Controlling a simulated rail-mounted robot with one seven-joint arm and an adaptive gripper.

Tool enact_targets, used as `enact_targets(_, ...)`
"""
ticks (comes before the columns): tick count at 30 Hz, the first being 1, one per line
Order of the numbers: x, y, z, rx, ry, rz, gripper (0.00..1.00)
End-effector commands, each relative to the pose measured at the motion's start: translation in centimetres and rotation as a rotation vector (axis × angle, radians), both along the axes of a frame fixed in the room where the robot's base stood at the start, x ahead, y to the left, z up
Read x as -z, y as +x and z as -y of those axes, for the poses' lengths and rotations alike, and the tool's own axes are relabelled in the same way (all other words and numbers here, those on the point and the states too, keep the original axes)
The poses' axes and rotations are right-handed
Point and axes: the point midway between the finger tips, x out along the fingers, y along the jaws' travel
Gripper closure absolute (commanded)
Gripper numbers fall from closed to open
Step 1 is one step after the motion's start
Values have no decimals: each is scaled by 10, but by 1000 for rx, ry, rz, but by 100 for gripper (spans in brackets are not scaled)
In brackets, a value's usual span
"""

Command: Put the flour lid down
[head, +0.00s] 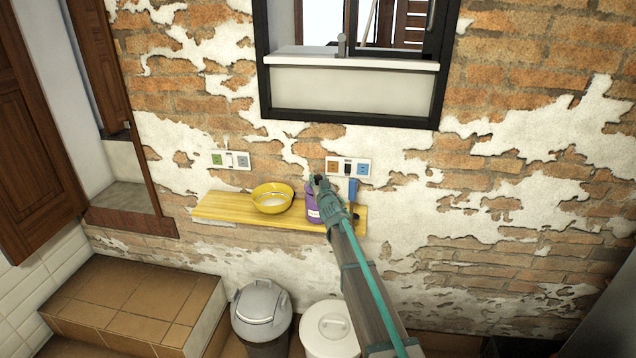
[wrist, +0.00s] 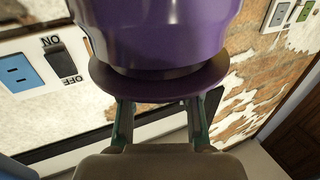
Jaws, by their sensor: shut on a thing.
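The purple flour jar (head: 312,214) stands on the yellow wooden shelf (head: 227,207), partly hidden behind my gripper (head: 322,184). In the wrist view, which is upside down, the jar's glossy purple body (wrist: 165,30) fills the top middle. The purple lid (wrist: 160,84) is a wide disc at the jar's mouth, lined up with it. A narrow dark band shows between lid and body; I cannot tell whether the lid is fully seated. My gripper (wrist: 160,118) is shut on the lid from its top side, both fingers reaching to it. The grasped part is hidden.
A yellow bowl (head: 272,198) with pale contents sits left of the jar. A blue-handled tool (head: 352,190) is at the right, close to my gripper. Wall sockets (head: 348,167) are behind. A grey bin (head: 261,312) and a white bin (head: 329,331) stand below the shelf.

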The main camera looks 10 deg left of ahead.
Motion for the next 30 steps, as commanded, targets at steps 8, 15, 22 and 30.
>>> enact_targets(8, 5, 0, 0, 0, 0, 0, 100)
enact_targets(15, 12, 0, 0, 0, 0, 0, 100)
enact_targets(22, 12, 0, 0, 0, 0, 0, 53)
enact_targets(30, 12, 0, 0, 0, 0, 0, 43)
